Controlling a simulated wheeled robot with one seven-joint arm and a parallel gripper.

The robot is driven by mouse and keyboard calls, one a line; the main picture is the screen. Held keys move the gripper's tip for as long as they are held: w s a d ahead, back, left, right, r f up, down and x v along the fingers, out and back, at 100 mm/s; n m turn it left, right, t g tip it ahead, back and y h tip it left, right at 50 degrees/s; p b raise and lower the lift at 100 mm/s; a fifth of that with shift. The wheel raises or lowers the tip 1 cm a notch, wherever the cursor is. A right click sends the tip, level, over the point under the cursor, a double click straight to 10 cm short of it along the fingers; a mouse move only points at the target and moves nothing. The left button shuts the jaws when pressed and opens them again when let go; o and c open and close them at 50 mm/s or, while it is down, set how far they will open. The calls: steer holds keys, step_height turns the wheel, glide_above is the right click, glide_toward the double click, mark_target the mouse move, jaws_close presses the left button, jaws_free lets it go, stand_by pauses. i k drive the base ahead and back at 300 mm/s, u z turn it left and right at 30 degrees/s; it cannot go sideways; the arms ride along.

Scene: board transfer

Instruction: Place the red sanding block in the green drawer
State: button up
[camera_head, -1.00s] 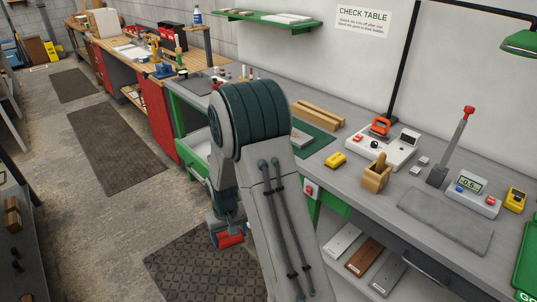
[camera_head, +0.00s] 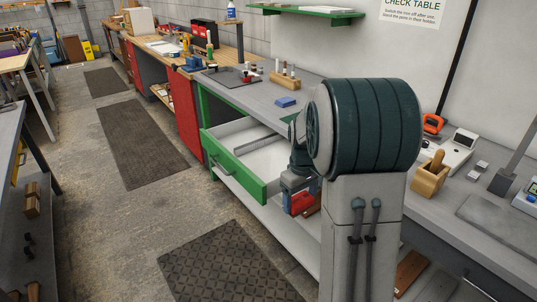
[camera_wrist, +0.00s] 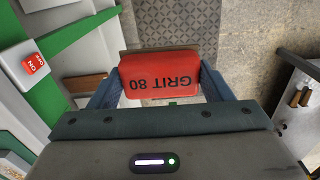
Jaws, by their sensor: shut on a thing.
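The red sanding block (camera_wrist: 162,82), marked "GRIT 80", is held between the two fingers of my gripper (camera_wrist: 165,92) in the wrist view. In the head view the block (camera_head: 299,203) shows at the lower end of my arm, beside the right end of the green drawer front. My gripper (camera_head: 301,190) is partly hidden by my arm there. The green drawer (camera_head: 236,166) is pulled open under the grey bench. Its pale inside shows, with a divider in it, and its right part is hidden behind my arm.
A blue block (camera_head: 285,102) lies on the grey bench above the drawer. A wooden holder (camera_head: 430,176) stands on the bench to the right. A red switch (camera_wrist: 34,64) on the bench frame is at the wrist view's left.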

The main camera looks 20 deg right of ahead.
mark_target(264, 159)
steer(key=i, duration=1.3)
